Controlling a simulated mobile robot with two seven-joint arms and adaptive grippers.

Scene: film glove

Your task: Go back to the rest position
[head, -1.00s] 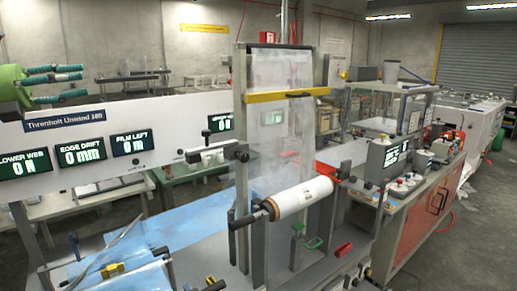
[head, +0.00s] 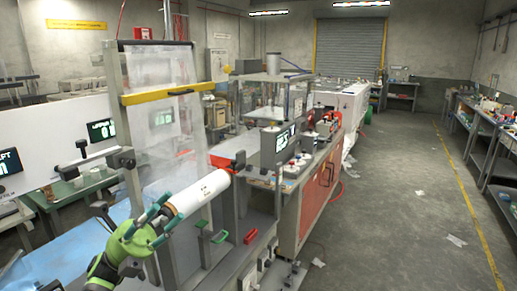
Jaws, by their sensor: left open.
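My left gripper (head: 140,215), green with dark teal fingers, comes in from the lower left of the head view. Its fingers are spread open. They overlap the left end of the white film roll (head: 202,190) in the picture; I cannot tell whether they touch it. The roll sits on its holder, at a slant, below the clear film sheet (head: 160,110). The gripper hides part of the roll's left end and its mount. My right gripper is not in view.
A yellow bar (head: 168,93) crosses the upright frame holding the film. A control box with a display (head: 278,145) stands right of the roll. A red-doored cabinet (head: 318,192) is beyond. The grey floor (head: 400,210) at the right is mostly open, with scraps of paper.

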